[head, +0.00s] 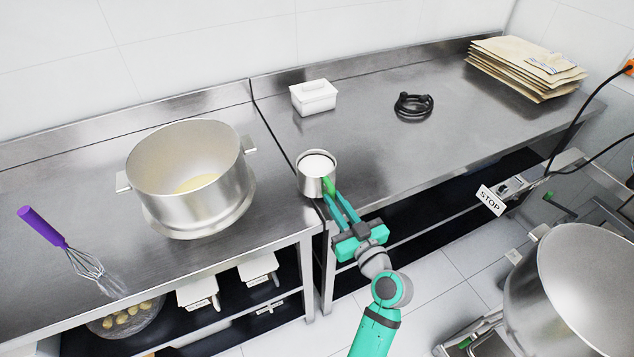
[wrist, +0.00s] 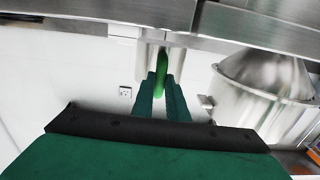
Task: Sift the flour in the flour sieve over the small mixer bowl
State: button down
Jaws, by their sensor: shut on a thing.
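The flour sieve (head: 305,184) is a small steel cup with white flour showing level at its open top. My gripper (head: 331,193) is shut on its green handle. The sieve looks upright near the front edge of the tables, to the right of the bowl; I cannot tell whether it touches the table. In the wrist view the green handle (wrist: 162,72) is between my fingers, with the cup beyond. A steel bowl with side handles, likely the small mixer bowl (head: 205,205), stands on the left table with pale yellow contents. It also shows in the wrist view (wrist: 262,115).
A purple-handled whisk (head: 62,245) lies left of the bowl. A white lidded box (head: 314,96), a black coiled thing (head: 413,105) and stacked paper sacks (head: 525,67) are on the right table.

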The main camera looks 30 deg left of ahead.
aim_at(333, 188)
jog(key=shift+r, duration=1.75)
